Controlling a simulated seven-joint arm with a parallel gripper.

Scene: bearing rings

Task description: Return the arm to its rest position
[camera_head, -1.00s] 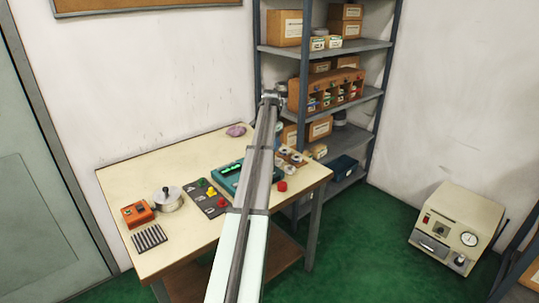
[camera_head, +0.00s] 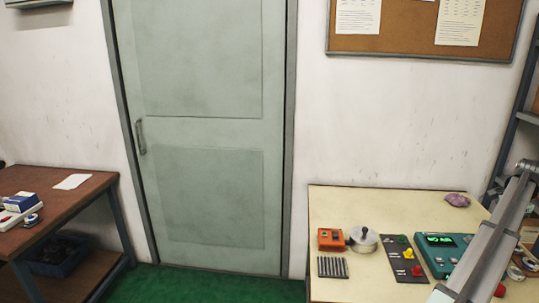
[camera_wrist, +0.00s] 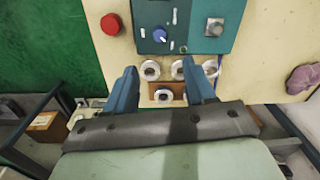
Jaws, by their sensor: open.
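My arm (camera_head: 490,240) shows at the right edge of the head view, slanting up over the right part of the cream workbench (camera_head: 340,205). In the wrist view my gripper (camera_wrist: 160,68) is open, with its two blue fingers apart and nothing held between them. Several pale bearing rings (camera_wrist: 150,69) lie below and between the fingers; one ring (camera_wrist: 163,96) is nearer my gripper. Rings (camera_head: 515,272) also show beside my arm in the head view. My gripper's fingers cannot be made out in the head view.
A teal device (camera_head: 437,240) with a lit display, a dark panel with coloured knobs (camera_head: 405,268), an orange box (camera_head: 330,239) and a round metal pot (camera_head: 364,240) stand on the bench. A red button (camera_wrist: 110,24) is near the teal panel. A brown table (camera_head: 85,200) stands left.

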